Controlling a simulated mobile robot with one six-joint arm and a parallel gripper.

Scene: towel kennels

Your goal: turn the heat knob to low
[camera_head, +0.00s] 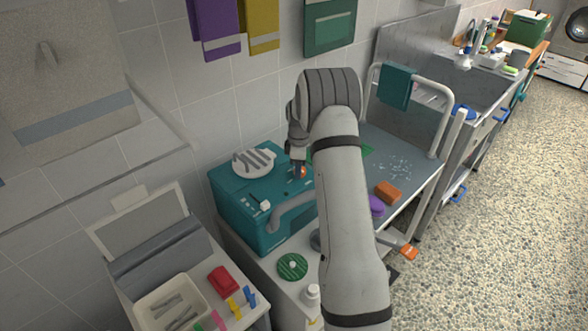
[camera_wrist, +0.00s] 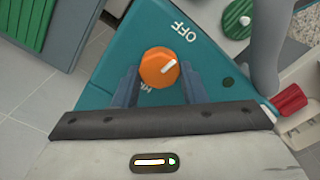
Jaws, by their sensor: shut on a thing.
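The orange heat knob (camera_wrist: 155,69) sits on the teal machine's top panel (camera_wrist: 120,55) and carries a white pointer line. The line points to the upper right in the wrist view. An "OFF" label (camera_wrist: 183,31) stands beyond the knob, and part of another label shows below it, mostly hidden. My gripper (camera_wrist: 160,73) has one finger on each side of the knob and is shut on it. In the head view the teal machine (camera_head: 238,206) stands against the wall, with my gripper (camera_head: 299,166) at its right end by the knob (camera_head: 302,172).
A grey hose (camera_head: 290,213) curves from the machine's front. A round white vent (camera_head: 254,162) and a small white switch (camera_head: 265,204) are on the machine. A green disc (camera_head: 292,266) lies in front. An orange block (camera_head: 389,192) and a purple item (camera_head: 376,206) lie on the grey table to the right.

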